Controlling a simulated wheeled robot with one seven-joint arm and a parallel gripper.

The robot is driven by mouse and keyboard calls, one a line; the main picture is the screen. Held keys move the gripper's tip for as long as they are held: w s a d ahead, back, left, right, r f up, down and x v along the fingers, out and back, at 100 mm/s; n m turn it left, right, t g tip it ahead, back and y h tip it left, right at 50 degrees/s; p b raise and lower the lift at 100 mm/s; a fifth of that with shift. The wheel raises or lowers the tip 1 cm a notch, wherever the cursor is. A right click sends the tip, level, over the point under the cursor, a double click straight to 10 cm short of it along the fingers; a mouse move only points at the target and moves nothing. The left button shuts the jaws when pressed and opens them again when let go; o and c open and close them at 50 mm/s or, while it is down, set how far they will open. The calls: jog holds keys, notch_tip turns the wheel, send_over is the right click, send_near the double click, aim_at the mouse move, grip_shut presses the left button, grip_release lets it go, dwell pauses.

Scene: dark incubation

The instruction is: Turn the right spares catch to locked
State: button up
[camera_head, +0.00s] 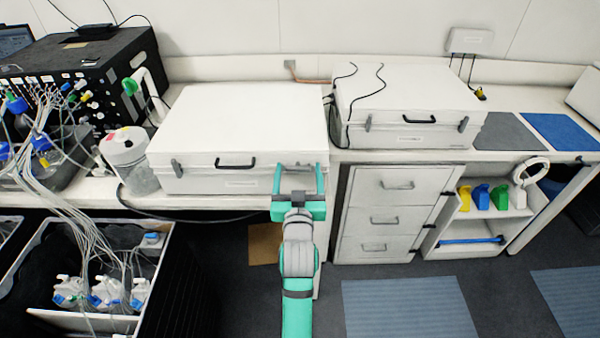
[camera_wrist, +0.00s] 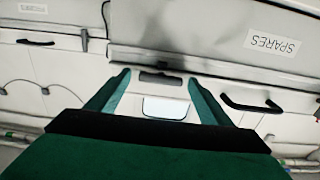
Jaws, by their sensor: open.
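The spares case (camera_head: 240,120) is the large white case on the left part of the bench. Its SPARES label (camera_wrist: 272,43) shows upside down in the wrist view. The right spares catch (camera_wrist: 160,78) shows there as a dark bar lying roughly level between my two fingers, apart from both. My gripper (camera_head: 300,170) is open in front of the right part of the case and largely hides this catch in the head view; its green fingers also show in the wrist view (camera_wrist: 158,88). The case's handle (camera_head: 235,163) and left catch (camera_head: 177,168) are to the left.
The probes case (camera_head: 410,100), with its own handle and catches, stands to the right across a narrow gap with cables. A clear jar (camera_head: 127,160) stands by the spares case's left end. Drawers (camera_head: 397,215) are below right. A tubing-filled bin (camera_head: 100,270) is lower left.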

jog(key=shift+s+a, duration=0.1)
jog(key=shift+a, duration=0.1)
jog(key=shift+d, duration=0.1)
jog(key=c, duration=1)
jog(key=shift+c, duration=0.2)
jog(key=m, duration=0.4)
jog(key=shift+d, duration=0.15)
jog(key=m, duration=0.5)
jog(key=shift+d, duration=0.1)
jog(key=m, duration=0.4)
jog(key=shift+f+m, duration=0.1)
jog(key=shift+m, duration=2.3)
jog(key=shift+f, duration=0.1)
